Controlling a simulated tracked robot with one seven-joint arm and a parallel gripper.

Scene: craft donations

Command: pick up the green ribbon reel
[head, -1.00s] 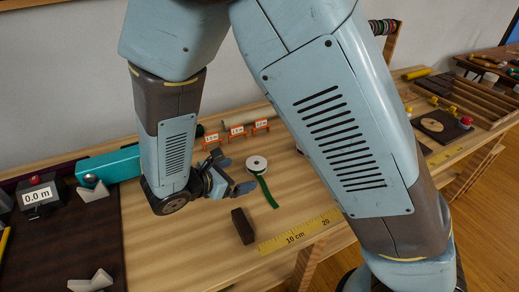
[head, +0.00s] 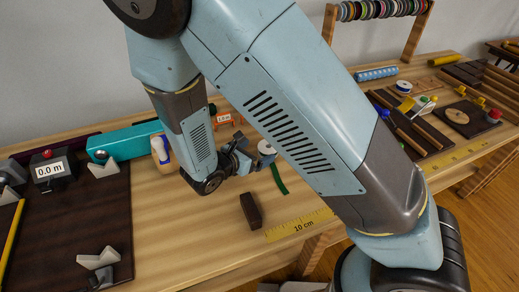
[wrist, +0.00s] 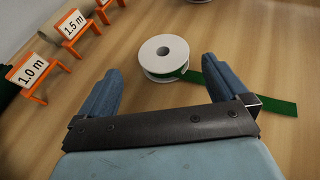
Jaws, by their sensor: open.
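The green ribbon reel (wrist: 164,56) is a white spool with a hole in its middle and green ribbon round it. It lies flat on the wooden table, and a loose green tail (wrist: 250,95) runs off to its right. In the head view the reel (head: 266,148) is partly hidden by my arm, and its tail (head: 278,180) shows on the table. My gripper (wrist: 162,78) is open and empty in the wrist view, and the reel shows beyond and between its two blue fingers. In the head view my gripper (head: 250,158) is beside the reel, on its left.
A dark block (head: 250,211) and a yellow ruler (head: 300,224) lie in front of the reel. Orange stands with length cards (wrist: 74,24) are at the wrist view's upper left. Bare table surrounds the block.

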